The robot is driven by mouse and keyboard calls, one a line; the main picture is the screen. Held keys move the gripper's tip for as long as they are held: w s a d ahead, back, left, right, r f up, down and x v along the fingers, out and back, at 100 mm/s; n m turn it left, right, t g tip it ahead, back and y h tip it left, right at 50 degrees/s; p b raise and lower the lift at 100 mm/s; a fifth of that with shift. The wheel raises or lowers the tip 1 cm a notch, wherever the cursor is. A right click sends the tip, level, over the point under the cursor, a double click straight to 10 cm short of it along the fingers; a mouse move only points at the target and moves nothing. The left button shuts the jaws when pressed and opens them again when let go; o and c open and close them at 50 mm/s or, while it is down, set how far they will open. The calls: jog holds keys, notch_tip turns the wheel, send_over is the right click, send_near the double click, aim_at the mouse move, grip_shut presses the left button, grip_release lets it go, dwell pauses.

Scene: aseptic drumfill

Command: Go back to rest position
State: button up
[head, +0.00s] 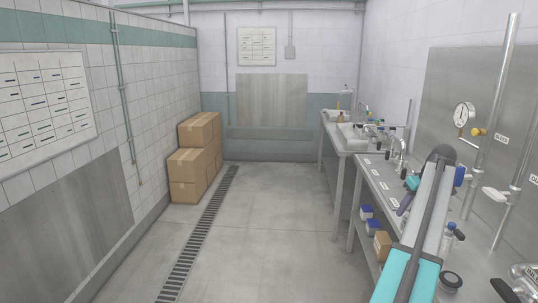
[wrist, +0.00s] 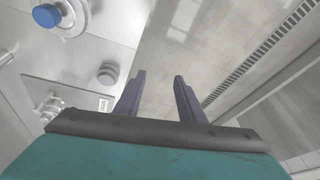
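My gripper (wrist: 163,82) shows in the wrist view with its two dark purple fingers apart and nothing between them. The fingers point over the edge of the steel bench (wrist: 125,15), with the tiled floor (wrist: 205,45) beyond. In the head view my arm, teal and grey, reaches forward over the right-hand bench (head: 376,181). The gripper end is largely hidden there behind the arm.
Pipes with a pressure gauge (head: 464,114) rise at the right wall. A second bench with a sink (head: 350,136) stands farther back. Cardboard boxes (head: 188,166) are stacked at the left wall. A floor drain (head: 200,235) runs along the clear aisle. A blue-topped knob (wrist: 47,15) is on the bench.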

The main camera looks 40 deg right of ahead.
jog(key=w+a+f+n+g+y, duration=0.1)
jog(key=w+a+f+n+y, duration=0.1)
jog(key=w+a+f, duration=0.85)
jog(key=w+a+f+n+y, duration=0.1)
jog(key=w+a+f+n, duration=0.1)
jog(key=w+a+f, duration=0.85)
jog(key=w+a+f+n+g+y, duration=0.1)
jog(key=w+a+f+g, duration=0.1)
jog(key=w+a+f, duration=0.7)
jog(key=w+a+f+n+g+y, duration=0.15)
jog(key=a+f, duration=0.45)
jog(key=a, duration=0.7)
jog(key=s+a+f+n+g+h, duration=0.15)
jog(key=s+a+f, duration=0.35)
jog(key=a, duration=0.6)
jog(key=s+a+f+n+g+y, duration=0.1)
jog(key=s+a+f+g, duration=0.15)
jog(key=a+f, duration=0.65)
jog(key=s+a+f+n+g+h, duration=0.1)
jog(key=s+a+f, duration=0.35)
jog(key=a, duration=0.75)
jog(key=s+a+f+m+h, duration=0.1)
jog(key=s+a, duration=0.1)
jog(key=s, duration=0.6)
jog(key=s+a+f+m+h, duration=0.1)
jog(key=s+a+f+m, duration=0.1)
jog(key=s, duration=0.7)
jog(key=shift+a+f+m+h, duration=0.15)
jog(key=shift+a+m+h, duration=0.15)
jog(key=shift+a+h, duration=0.1)
